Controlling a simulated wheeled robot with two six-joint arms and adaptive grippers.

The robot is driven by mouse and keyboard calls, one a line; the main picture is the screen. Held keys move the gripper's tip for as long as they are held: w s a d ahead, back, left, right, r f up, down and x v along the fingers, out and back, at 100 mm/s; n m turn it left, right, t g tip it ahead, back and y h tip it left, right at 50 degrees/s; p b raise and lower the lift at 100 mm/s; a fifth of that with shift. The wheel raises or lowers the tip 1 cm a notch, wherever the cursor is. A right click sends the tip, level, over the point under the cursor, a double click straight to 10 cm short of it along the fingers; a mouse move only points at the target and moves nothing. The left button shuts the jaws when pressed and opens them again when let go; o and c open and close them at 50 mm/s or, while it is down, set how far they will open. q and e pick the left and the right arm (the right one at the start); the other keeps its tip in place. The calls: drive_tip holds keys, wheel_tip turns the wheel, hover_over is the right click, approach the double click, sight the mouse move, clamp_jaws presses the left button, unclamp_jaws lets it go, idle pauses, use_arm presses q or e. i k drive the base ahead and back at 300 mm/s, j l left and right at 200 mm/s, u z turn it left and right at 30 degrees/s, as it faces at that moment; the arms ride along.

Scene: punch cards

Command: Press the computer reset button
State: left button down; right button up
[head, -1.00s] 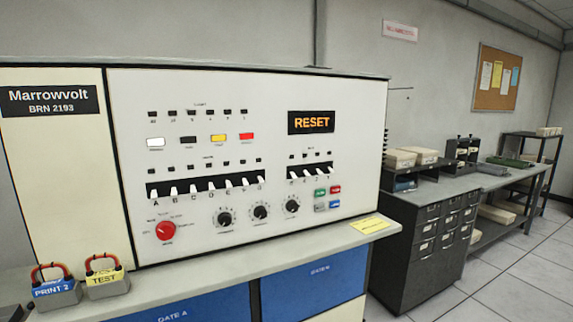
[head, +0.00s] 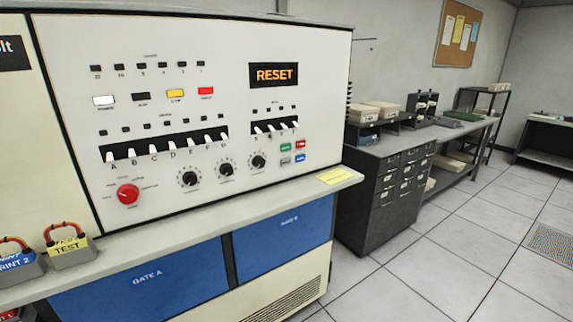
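The computer's white control panel (head: 225,50) fills the left and middle of the head view. Its dark display (head: 273,75) reads RESET in orange. A row of square buttons holds a white one (head: 104,100), a dark one (head: 140,97), a yellow one (head: 175,93) and a red one (head: 206,91). Lower right is a cluster with a green button (head: 285,147), a small red button (head: 300,144), a grey button (head: 285,160) and a blue button (head: 300,157). The button labels are too small to read surely. Neither gripper is in view.
A shelf (head: 220,212) juts out below the panel, with a yellow card (head: 336,176) at its right end. Right of the computer are a dark drawer cabinet (head: 385,195) and a bench; the tiled floor (head: 440,260) is clear.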

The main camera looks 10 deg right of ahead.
sight(288, 161)
drive_tip(key=i+l, duration=0.2)
drive_tip(key=l, duration=0.15)
drive_tip(key=i+l+u, duration=0.1)
drive_tip(key=l, duration=0.25)
drive_tip(key=i+l, duration=0.25)
drive_tip(key=l, duration=0.15)
drive_tip(key=i+l+u, duration=0.1)
drive_tip(key=l, duration=0.25)
drive_tip(key=i+l, duration=0.25)
drive_tip(key=l, duration=0.15)
drive_tip(key=i+l+u, duration=0.1)
drive_tip(key=l, duration=0.25)
drive_tip(key=i, duration=0.1)
